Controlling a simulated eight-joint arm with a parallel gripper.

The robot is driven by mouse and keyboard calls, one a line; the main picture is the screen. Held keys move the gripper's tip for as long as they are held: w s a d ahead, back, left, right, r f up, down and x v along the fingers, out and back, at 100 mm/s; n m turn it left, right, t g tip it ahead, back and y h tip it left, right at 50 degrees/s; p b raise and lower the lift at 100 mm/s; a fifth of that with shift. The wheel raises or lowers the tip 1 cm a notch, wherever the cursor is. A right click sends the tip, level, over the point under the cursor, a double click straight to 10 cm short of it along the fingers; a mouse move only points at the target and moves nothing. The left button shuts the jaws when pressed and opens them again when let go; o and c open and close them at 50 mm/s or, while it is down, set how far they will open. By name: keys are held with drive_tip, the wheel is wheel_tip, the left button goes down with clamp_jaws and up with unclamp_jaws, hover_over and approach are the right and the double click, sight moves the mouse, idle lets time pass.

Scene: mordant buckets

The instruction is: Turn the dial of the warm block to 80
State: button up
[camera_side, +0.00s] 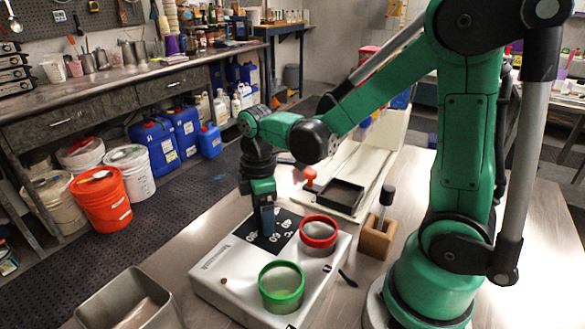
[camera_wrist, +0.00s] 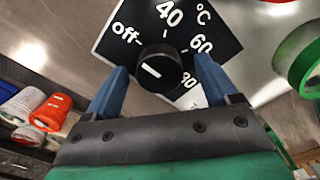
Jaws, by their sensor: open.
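The warm block (camera_side: 225,262) is a pale box on the metal table, with a black dial plate (camera_side: 284,232) on top. In the wrist view the round black dial (camera_wrist: 170,66) sits on this plate, marked off, 40, 60 and 80 °C. Its short white line lies left of centre, slanting up-left, roughly to the off side. My gripper (camera_wrist: 162,64) is open, one blue finger on each side of the dial, with gaps visible. In the side view my gripper (camera_side: 266,226) points down over the plate and hides the dial.
A red-rimmed pot (camera_side: 318,231) and a green-rimmed pot (camera_side: 281,284) stand on the block close to my gripper. A wooden holder (camera_side: 376,238) with a dark-topped tool stands at right. A metal container (camera_side: 130,303) is at front left. A black tray (camera_side: 341,195) lies behind.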

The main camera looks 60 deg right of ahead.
drive_tip(key=shift+f, duration=0.1)
clamp_jaws()
